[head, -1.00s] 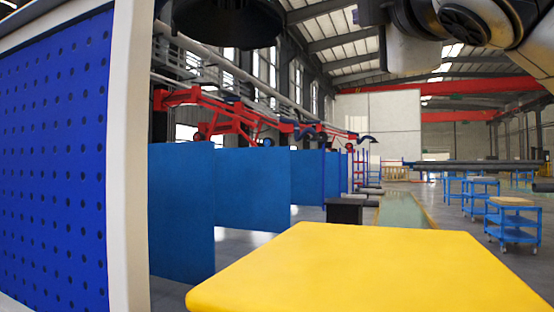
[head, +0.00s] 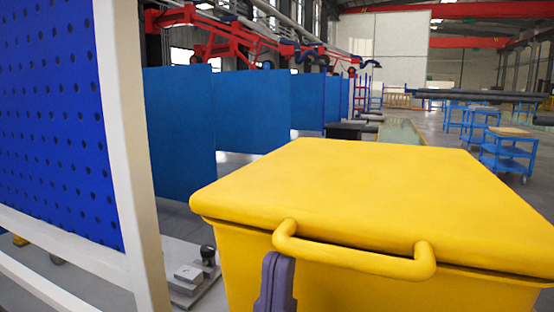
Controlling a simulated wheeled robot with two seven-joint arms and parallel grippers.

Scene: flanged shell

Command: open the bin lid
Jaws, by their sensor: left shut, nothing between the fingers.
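The yellow bin (head: 245,262) stands in front of me in the head view. Its flat yellow lid (head: 350,190) lies over the top, with a dark seam under its front edge. A yellow bar handle (head: 350,259) sticks out from the lid's front edge. My left gripper (head: 279,262) comes up from below at the left end of the handle. Its grey-purple fingers are shut with nothing held. The fingertips overlap the handle's lower edge in the picture; I cannot tell whether they touch it. My right gripper is out of view.
A blue perforated panel in a white frame (head: 135,170) stands close at the left. A grey plate with small metal blocks (head: 190,280) lies low beside it. Blue partitions (head: 250,110) stand behind the bin, and blue carts (head: 508,150) at the far right.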

